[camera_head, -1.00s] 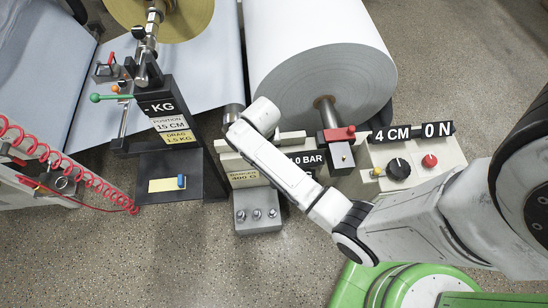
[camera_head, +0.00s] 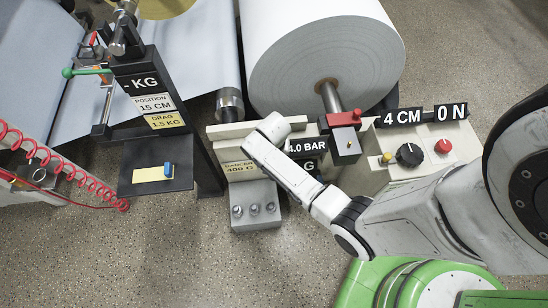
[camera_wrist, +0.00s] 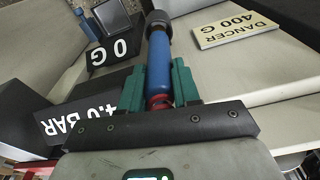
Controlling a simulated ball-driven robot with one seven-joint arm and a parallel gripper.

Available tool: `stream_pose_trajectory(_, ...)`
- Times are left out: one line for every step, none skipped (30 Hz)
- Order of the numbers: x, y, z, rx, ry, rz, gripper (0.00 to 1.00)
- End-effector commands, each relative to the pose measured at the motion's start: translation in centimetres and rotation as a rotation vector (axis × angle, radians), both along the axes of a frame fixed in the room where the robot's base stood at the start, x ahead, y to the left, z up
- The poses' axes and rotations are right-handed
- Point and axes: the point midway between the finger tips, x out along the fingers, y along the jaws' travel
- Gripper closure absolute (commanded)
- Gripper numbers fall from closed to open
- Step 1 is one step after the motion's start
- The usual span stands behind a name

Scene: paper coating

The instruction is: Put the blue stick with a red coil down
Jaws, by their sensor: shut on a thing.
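In the wrist view, my gripper (camera_wrist: 157,84) is shut on the blue stick with a red coil (camera_wrist: 159,62). The two teal fingers press it from both sides. The blue shaft points up the picture and ends in a black tip. The red coil (camera_wrist: 159,101) shows low between the fingers, near my gripper's dark front edge. The stick is over or close to a pale machine surface; I cannot tell whether it touches it. In the head view, my white arm hides my gripper and the stick.
In the wrist view, the DANCER 400 G label (camera_wrist: 235,30) is at upper right and a 0 G display (camera_wrist: 112,52) at left. In the head view, a big paper roll (camera_head: 320,65), a grey three-knob box (camera_head: 255,208) and a black shelf (camera_head: 140,188) surround my arm.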

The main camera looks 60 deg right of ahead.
Motion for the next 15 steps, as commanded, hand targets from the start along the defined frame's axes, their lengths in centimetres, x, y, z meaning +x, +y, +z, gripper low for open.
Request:
stream_pose_trajectory(0.0, 0.0, -0.5, -0.001, 0.000, 0.000, 0.99)
stream_pose_trajectory(0.0, 0.0, -0.9, -0.001, 0.000, 0.000, 0.99)
stream_pose_trajectory(0.0, 0.0, -1.5, 0.000, 0.001, -0.001, 0.99)
stream_pose_trajectory(0.0, 0.0, -2.0, 0.000, 0.001, -0.001, 0.99)
stream_pose_trajectory(0.0, 0.0, -2.5, 0.000, 0.001, 0.000, 0.99)
stream_pose_trajectory(0.0, 0.0, -3.1, 0.000, 0.001, 0.000, 0.99)
stream_pose_trajectory(0.0, 0.0, -3.4, 0.000, 0.001, 0.000, 0.99)
stream_pose_trajectory(0.0, -0.1, -3.7, -0.001, 0.000, 0.000, 0.99)
stream_pose_trajectory(0.0, -0.1, -4.0, -0.001, 0.000, 0.000, 0.99)
stream_pose_trajectory(0.0, -0.1, -4.1, 0.000, 0.000, 0.000, 0.99)
stream_pose_trajectory(0.0, -0.1, -4.1, -0.001, 0.000, 0.000, 0.99)
stream_pose_trajectory(0.0, 0.0, -4.1, -0.001, 0.000, 0.000, 0.99)
stream_pose_trajectory(0.0, 0.0, -4.1, -0.001, -0.002, 0.000, 0.99)
stream_pose_trajectory(0.1, 0.0, -4.1, -0.001, -0.002, 0.000, 0.99)
stream_pose_trajectory(0.0, 0.0, -4.1, 0.000, -0.001, 0.000, 0.99)
